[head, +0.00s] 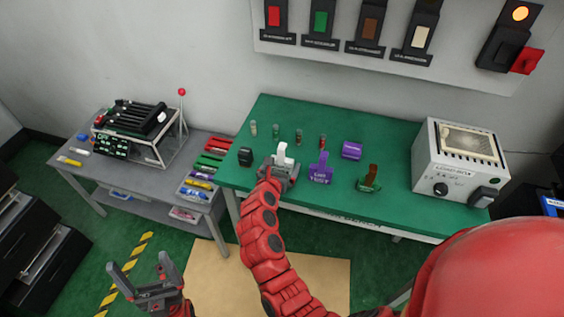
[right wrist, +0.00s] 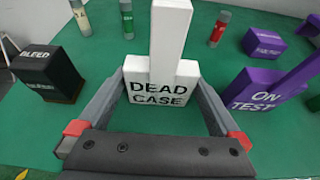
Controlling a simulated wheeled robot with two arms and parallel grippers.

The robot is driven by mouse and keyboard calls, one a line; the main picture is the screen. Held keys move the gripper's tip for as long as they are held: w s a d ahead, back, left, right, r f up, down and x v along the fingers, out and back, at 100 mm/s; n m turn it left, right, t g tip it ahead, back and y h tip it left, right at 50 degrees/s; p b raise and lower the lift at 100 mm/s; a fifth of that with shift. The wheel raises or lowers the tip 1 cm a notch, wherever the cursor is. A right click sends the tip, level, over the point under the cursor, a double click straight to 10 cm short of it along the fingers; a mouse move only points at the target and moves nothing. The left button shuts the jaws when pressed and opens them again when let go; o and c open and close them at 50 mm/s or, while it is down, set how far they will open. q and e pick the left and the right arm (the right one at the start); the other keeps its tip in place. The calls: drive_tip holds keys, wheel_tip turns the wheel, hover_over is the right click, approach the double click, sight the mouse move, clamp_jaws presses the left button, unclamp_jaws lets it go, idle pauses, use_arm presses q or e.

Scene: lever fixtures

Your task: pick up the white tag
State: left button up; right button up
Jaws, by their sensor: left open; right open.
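The white tag (head: 282,155) stands upright on the green table. In the right wrist view the white tag (right wrist: 160,82) is a block lettered "DEAD CASE" with a tall upright stem. My right gripper (head: 280,170) is open at the tag. In the right wrist view the fingers of my right gripper (right wrist: 161,80) lie on either side of the block; whether they touch it I cannot tell. My left gripper (head: 145,285) is open and empty, low at the left, away from the table.
A purple tag (head: 320,170) stands to the right of the white tag, a black block (right wrist: 50,77) to the left. Several small cylinders (head: 276,131) stand behind. A purple block (head: 352,150), a brown-and-green tag (head: 370,178) and a boxy device (head: 458,165) are further right.

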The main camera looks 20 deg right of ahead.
drive_tip(key=c, duration=1.1)
drive_tip(key=shift+r, duration=0.2)
